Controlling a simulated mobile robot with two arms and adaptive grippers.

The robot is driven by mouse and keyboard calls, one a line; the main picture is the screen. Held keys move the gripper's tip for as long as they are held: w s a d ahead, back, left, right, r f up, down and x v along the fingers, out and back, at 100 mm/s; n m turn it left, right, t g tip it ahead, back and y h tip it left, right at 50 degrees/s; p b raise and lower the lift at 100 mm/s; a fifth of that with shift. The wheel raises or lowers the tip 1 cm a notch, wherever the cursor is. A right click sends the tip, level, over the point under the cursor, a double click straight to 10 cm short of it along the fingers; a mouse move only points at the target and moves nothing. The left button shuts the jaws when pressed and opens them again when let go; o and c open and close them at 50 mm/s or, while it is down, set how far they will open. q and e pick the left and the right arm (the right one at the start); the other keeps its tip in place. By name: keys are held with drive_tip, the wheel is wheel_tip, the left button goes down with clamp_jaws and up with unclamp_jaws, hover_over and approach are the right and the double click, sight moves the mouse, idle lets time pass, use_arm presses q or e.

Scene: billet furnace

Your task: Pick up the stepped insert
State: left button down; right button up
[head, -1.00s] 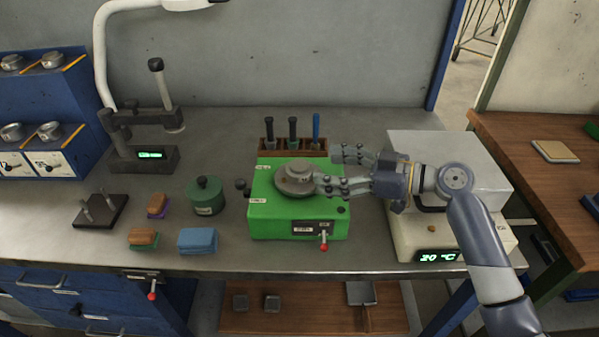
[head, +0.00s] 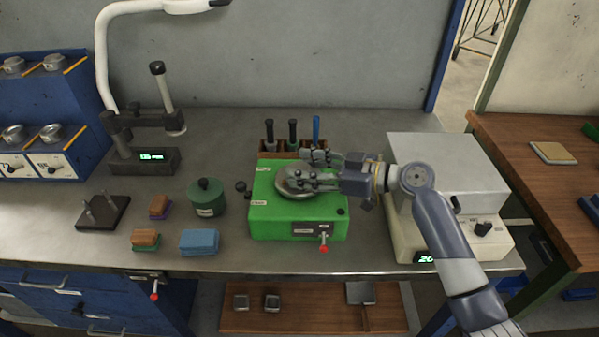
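A round grey metal piece with a raised step, which looks like the stepped insert (head: 291,187), lies on top of the green box (head: 270,222) in the middle of the bench. My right gripper (head: 298,168) reaches in from the right, with its fingers over the piece. One finger is toward the back and one crosses the piece's top. A gap shows between the fingers, and they partly hide the raised middle. Whether they touch it cannot be told. My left gripper is out of view.
A wooden rack (head: 268,155) with upright tools stands behind the green box. A white device (head: 440,165) is at right, under my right arm. A green lidded pot (head: 206,198), blue block (head: 199,241) and dark stand (head: 103,212) are at left.

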drive_tip(key=shift+r, duration=0.15)
drive_tip(key=shift+c, duration=0.2)
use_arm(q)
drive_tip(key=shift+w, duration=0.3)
use_arm(e)
drive_tip(key=shift+r, duration=0.1)
